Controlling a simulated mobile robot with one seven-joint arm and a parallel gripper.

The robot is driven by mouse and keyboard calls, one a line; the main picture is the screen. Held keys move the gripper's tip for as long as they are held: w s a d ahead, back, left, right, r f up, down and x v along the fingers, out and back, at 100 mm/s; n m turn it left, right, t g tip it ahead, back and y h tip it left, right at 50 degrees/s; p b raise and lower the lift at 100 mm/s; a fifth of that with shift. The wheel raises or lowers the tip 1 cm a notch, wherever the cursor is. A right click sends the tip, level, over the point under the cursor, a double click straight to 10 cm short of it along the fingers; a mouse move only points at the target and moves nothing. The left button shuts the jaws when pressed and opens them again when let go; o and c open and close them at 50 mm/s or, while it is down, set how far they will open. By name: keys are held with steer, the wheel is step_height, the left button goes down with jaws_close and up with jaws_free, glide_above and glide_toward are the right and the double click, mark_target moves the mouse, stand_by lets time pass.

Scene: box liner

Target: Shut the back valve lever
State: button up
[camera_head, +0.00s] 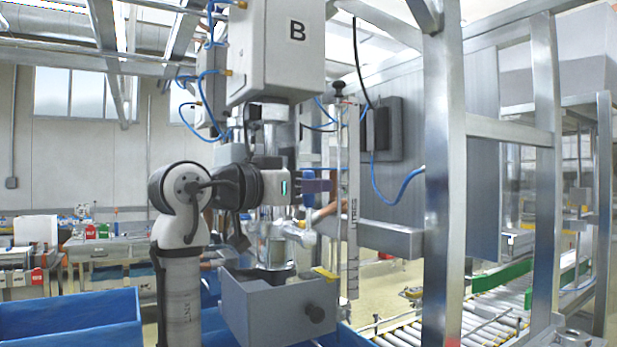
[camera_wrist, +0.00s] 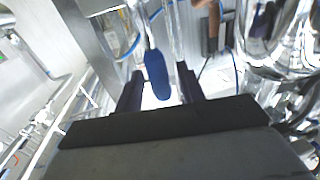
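A blue-handled valve lever (camera_wrist: 157,74) hangs from a thin metal stem in the wrist view. It lies between the two dark fingers of my gripper (camera_wrist: 160,82), with a gap on each side. The gripper is open and not closed on it. In the head view my gripper (camera_head: 312,187) reaches right from my arm to a blue handle (camera_head: 308,196) beside the metal pipework. A second pale lever (camera_head: 297,233) shows lower, in front of the clear cylinder (camera_head: 272,250). My gripper partly hides the valve bodies, so which lever is the back one is hard to tell.
A white box marked B (camera_head: 275,50) hangs above. A grey box with a black knob (camera_head: 285,318) stands below. A clear tube marked LITRES (camera_head: 347,255) and a steel frame post (camera_head: 443,190) stand to the right. A brown part (camera_wrist: 214,22) is near the gripper.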

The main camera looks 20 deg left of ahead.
steer(key=shift+w+d, duration=0.1)
steer(key=shift+w, duration=0.1)
jaws_close()
